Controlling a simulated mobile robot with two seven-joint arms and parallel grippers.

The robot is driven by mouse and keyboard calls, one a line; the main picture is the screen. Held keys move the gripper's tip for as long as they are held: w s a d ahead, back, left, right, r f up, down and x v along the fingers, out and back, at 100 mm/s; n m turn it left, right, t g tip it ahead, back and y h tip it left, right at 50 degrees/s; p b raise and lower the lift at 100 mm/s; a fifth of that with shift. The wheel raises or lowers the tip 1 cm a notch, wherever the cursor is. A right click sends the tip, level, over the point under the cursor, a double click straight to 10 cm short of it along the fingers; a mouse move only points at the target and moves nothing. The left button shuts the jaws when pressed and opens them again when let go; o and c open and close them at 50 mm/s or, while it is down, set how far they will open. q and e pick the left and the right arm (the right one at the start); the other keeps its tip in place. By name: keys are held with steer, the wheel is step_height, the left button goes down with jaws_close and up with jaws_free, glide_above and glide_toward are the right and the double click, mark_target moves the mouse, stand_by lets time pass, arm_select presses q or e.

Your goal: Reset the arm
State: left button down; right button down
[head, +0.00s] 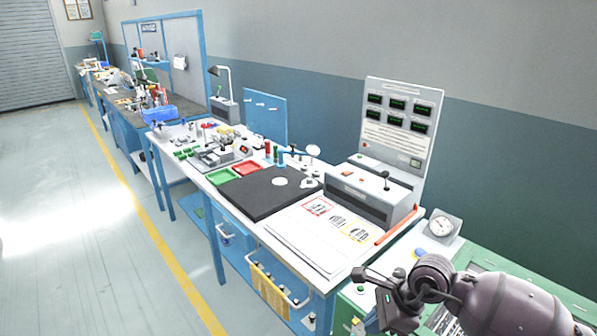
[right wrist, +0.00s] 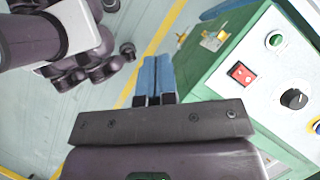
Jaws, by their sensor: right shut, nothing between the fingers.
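My right arm comes in from the lower right of the head view, and its dark gripper (head: 371,277) is over the near right end of the bench, by the green cabinet. In the right wrist view the two blue fingers of the right gripper (right wrist: 152,76) lie side by side, closed together with nothing between them. They point past the side of a green box with a white control panel (right wrist: 285,90), apart from it as far as I can tell. My left gripper is in neither view.
The white bench holds a black mat (head: 262,195), red tray (head: 246,168), printed sheet (head: 310,238), grey instrument (head: 365,190) and upright display panel (head: 400,125). A round dial gauge (head: 441,226) stands near my right arm. The floor (head: 80,230) left of the bench is clear.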

steer(key=w+a+r+m+t+y, duration=0.2)
steer(key=a+r+m+t+y, duration=0.15)
steer(key=r+m+y, duration=0.4)
steer(key=w+a+r+m+t+y, duration=0.25)
steer(key=r+m+t+y, duration=0.2)
steer(key=r+m, duration=0.5)
steer(key=s+d+f+m+t+h, duration=0.1)
steer(key=d+f+m+t+h, duration=0.45)
steer(key=m, duration=0.85)
steer(key=s+d+f+m+t+h, duration=0.2)
steer(key=d+f+m+h, duration=0.65)
steer(key=m, duration=0.45)
steer(key=s+d+f+m+g+h, duration=0.2)
steer(key=s+f+m, duration=0.2)
steer(key=s+f, duration=0.4)
steer(key=s+d+f+m+g+h, duration=0.2)
steer(key=s+f+m, duration=0.1)
steer(key=s+f, duration=0.4)
steer(key=s, duration=0.2)
steer(key=shift+s+d+f+m, duration=0.15)
steer(key=shift+s+f+m, duration=0.25)
steer(key=shift+g, duration=0.25)
